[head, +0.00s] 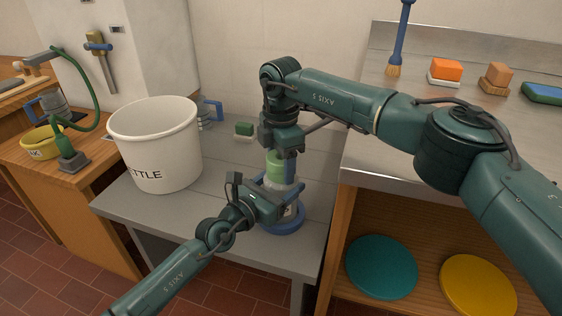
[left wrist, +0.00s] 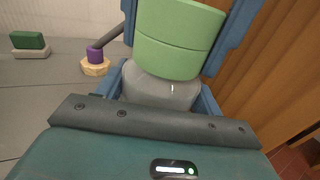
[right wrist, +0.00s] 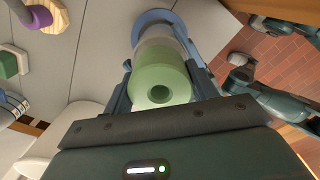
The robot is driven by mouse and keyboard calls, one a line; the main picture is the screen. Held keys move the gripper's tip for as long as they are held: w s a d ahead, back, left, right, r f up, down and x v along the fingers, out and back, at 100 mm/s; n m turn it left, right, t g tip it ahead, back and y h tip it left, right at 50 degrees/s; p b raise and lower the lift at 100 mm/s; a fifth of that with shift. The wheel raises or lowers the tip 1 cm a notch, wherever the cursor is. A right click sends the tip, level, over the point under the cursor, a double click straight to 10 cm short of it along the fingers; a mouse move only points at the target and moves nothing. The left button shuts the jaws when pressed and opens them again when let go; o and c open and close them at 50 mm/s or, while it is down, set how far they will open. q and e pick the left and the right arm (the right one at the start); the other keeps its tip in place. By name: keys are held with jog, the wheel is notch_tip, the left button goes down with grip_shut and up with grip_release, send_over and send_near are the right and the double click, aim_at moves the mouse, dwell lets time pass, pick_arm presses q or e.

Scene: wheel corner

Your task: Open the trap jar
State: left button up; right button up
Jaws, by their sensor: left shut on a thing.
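The trap jar (head: 289,211) stands upright on a blue base on the grey table, with a grey body and a light green lid (head: 275,168). My left gripper (head: 286,205) is shut on the grey body from the near left side; the body also shows between its fingers in the left wrist view (left wrist: 160,90). My right gripper (head: 282,160) points down from above, with its fingers on either side of the green lid. The right wrist view shows the lid (right wrist: 160,88), with a round hollow in its top, between these fingers. Whether both fingers press on it is unclear. The lid sits on the body.
A white bucket (head: 158,150) stands left on the table (head: 228,170). A green-and-pale block (head: 244,130) lies behind.

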jog(key=c, duration=0.5)
jog(key=shift+o, duration=0.2)
jog(key=n, duration=0.8)
jog(key=shift+n, duration=0.4)
jog(key=n, duration=0.8)
jog(key=shift+n, duration=0.4)
jog(key=n, duration=0.4)
jog(key=shift+r, duration=0.1)
jog(key=n, duration=0.4)
jog(key=shift+n, duration=0.3)
jog(key=n, duration=0.9)
jog(key=shift+n, duration=0.4)
jog(key=shift+r, duration=0.2)
jog(key=shift+r, duration=0.95)
